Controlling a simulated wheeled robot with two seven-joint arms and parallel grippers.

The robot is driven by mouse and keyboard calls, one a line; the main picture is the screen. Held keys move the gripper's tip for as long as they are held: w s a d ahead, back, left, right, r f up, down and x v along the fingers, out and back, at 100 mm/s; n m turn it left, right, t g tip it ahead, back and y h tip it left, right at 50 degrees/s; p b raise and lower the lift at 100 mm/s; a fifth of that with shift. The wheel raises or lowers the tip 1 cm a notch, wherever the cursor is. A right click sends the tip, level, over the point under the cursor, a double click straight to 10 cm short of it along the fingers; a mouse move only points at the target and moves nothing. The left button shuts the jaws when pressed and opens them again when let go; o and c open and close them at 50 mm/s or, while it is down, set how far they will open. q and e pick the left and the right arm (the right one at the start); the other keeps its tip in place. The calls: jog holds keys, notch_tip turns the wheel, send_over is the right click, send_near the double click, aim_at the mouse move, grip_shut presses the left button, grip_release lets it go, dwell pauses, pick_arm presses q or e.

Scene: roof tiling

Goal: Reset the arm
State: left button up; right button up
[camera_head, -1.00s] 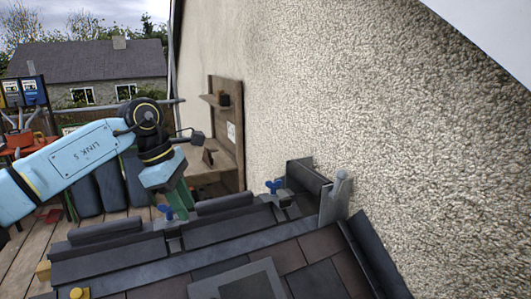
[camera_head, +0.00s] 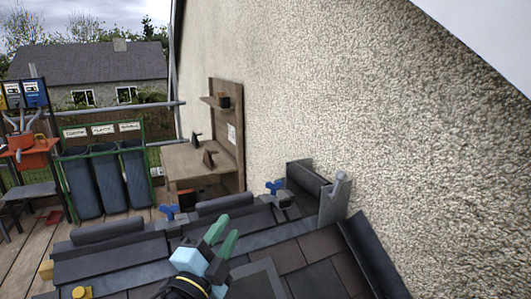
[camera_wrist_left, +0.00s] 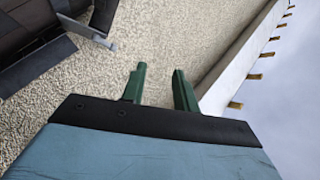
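My left gripper (camera_head: 222,238) shows low in the head view, in front of the tiled roof. Its two green fingers are apart, with nothing between them, and point up and to the right. In the left wrist view the same fingers (camera_wrist_left: 160,88) stand apart against the pebbled wall, with no object between them. Only the hand end of my left arm shows, at the bottom edge. My right gripper is not in view.
The roof has dark tiles (camera_head: 313,252), ridge pieces (camera_head: 108,230) and blue-handled clamps (camera_head: 275,187). A pebbledash wall (camera_head: 370,120) rises on the right.

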pick_arm(q)
jog(key=s+a+f+n+g+y, duration=0.4)
jog(key=s+a+f+n, duration=0.15)
jog(key=f, duration=0.35)
jog(key=s+a+f+n+g+y, duration=0.45)
jog(key=s+f+n, duration=0.25)
jog(key=f, duration=0.2)
jog(key=s+a+f+n+g, duration=0.2)
jog(key=s+f+g, duration=0.2)
jog(key=s, duration=0.5)
jog(key=s+a+f+n+g, duration=0.2)
jog(key=s+f+g, duration=0.15)
jog(key=s, duration=0.55)
notch_tip(320, 180, down, 27)
jog(key=s+g+b, duration=0.1)
jog(key=b, duration=0.1)
jog(key=s+a+f+g+b, duration=0.1)
jog(key=s+a+f+b, duration=0.1)
jog(key=s+f, duration=1.4)
jog(key=shift+s+a+f+h, duration=0.25)
jog(key=shift+a+f+h, duration=0.1)
jog(key=shift+a, duration=0.1)
